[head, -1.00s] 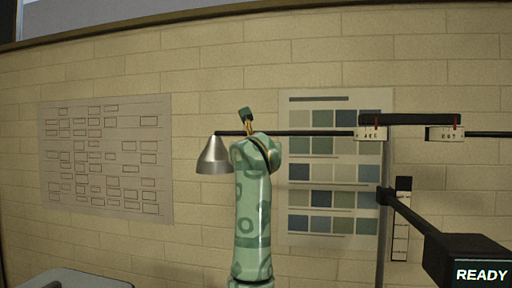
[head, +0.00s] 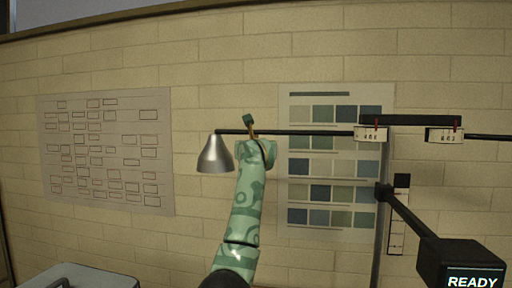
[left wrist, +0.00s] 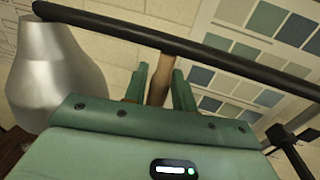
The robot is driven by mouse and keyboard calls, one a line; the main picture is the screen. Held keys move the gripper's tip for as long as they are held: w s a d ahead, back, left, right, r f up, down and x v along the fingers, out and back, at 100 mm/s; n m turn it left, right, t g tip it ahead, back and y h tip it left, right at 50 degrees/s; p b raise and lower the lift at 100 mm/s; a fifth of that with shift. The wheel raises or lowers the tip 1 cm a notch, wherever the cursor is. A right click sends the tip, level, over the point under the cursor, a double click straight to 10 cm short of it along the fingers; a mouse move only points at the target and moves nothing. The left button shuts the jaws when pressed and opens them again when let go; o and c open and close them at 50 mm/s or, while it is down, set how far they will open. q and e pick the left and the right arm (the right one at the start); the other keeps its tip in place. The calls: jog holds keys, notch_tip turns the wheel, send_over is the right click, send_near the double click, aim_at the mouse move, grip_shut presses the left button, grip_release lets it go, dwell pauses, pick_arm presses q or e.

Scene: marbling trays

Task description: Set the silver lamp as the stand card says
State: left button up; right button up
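The silver lamp (head: 215,154) hangs shade down at the left end of a black horizontal rod (head: 310,133). The lamp also fills the left of the left wrist view (left wrist: 55,75), blurred. My left gripper (left wrist: 160,85) is just below the rod, right of the lamp. Its two green fingers stand on either side of a tan peg (left wrist: 161,88); I cannot tell whether they press on it. In the head view the gripper (head: 250,128) is small and partly hidden by my arm. Two small cards (head: 370,135) (head: 444,136) with red pointers sit along the rod, too small to read. My right gripper is not in view.
A post (head: 379,240) carries a tall narrow scale strip (head: 397,222) beside it. A black box (head: 460,262) reading READY juts out at lower right. Wall charts (head: 105,205) (head: 335,233) hang behind. A grey lidded case (head: 80,278) is at lower left.

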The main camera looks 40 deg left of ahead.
pick_arm(q)
grip_shut()
jog(key=shift+s+d+f+b, duration=0.1)
jog(key=shift+s+d+b, duration=0.25)
jog(key=shift+s, duration=0.1)
jog(key=s+d+n+g+y+b, duration=0.3)
jog(key=s+d+n+g+y, duration=0.1)
jog(key=s+d, duration=0.7)
jog(key=shift+s+n+g+b, duration=0.2)
jog(key=shift+n+g+b, duration=0.1)
jog(key=shift+g, duration=0.5)
jog(key=shift+d, duration=0.1)
jog(key=shift+o, duration=2.2)
grip_release()
